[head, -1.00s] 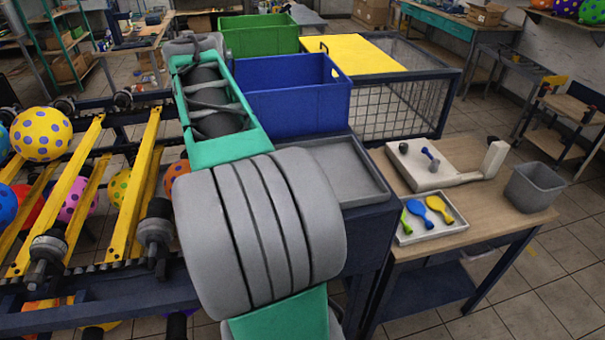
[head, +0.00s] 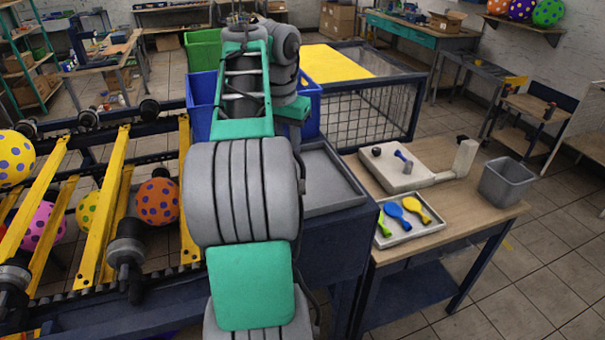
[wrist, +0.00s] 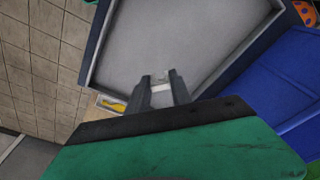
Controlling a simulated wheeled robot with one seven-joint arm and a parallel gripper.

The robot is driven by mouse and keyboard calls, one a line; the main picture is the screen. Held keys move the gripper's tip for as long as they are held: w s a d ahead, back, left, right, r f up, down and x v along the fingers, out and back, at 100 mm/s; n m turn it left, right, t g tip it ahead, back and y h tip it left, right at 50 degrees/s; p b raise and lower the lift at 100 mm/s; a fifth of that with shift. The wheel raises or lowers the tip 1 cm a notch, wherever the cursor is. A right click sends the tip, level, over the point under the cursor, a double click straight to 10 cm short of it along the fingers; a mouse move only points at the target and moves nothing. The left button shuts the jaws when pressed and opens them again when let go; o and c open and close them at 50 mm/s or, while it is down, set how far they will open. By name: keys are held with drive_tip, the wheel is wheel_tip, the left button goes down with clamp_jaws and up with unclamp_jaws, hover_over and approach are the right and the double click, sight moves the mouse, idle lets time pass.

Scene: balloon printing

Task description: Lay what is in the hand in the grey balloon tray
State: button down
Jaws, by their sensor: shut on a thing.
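My gripper (wrist: 162,82) shows in the wrist view, its two grey fingers close together on a small pale thing (wrist: 161,87). Little of that thing shows between the fingers, so I cannot tell its full shape. The fingers appear over a wide grey tray (wrist: 185,30) with a dark rim; the height above its floor is unclear. In the head view this grey tray (head: 335,190) sits on a dark blue stand, its visible part empty, its left part hidden by my arm. My gripper is hidden there behind my arm.
Right of the stand, a wooden table holds a small pale tray (head: 384,238) with several balloons, a white device (head: 400,176) and a grey bin (head: 506,184). A blue bin (head: 200,105) stands behind my arm. A yellow-railed rack with balls (head: 157,201) is left.

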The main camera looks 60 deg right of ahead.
drive_tip(key=b, duration=0.3)
approach(305, 179)
drive_tip(key=shift+w+a+f, duration=0.1)
drive_tip(key=shift+w+f, duration=0.25)
drive_tip(key=shift+f, duration=0.3)
drive_tip(key=shift+s+d+f+b, duration=0.2)
drive_tip(key=shift+d+f+b, duration=0.25)
drive_tip(key=shift+b, duration=0.05)
wheel_tip(305, 179, down, 4)
drive_tip(key=b, duration=0.3)
drive_tip(key=shift+s+d, duration=0.1)
drive_tip(key=shift+d, duration=0.1)
drive_tip(key=c, duration=1.1)
unclamp_jaws()
drive_tip(key=shift+r, duration=0.15)
drive_tip(key=shift+c, duration=0.2)
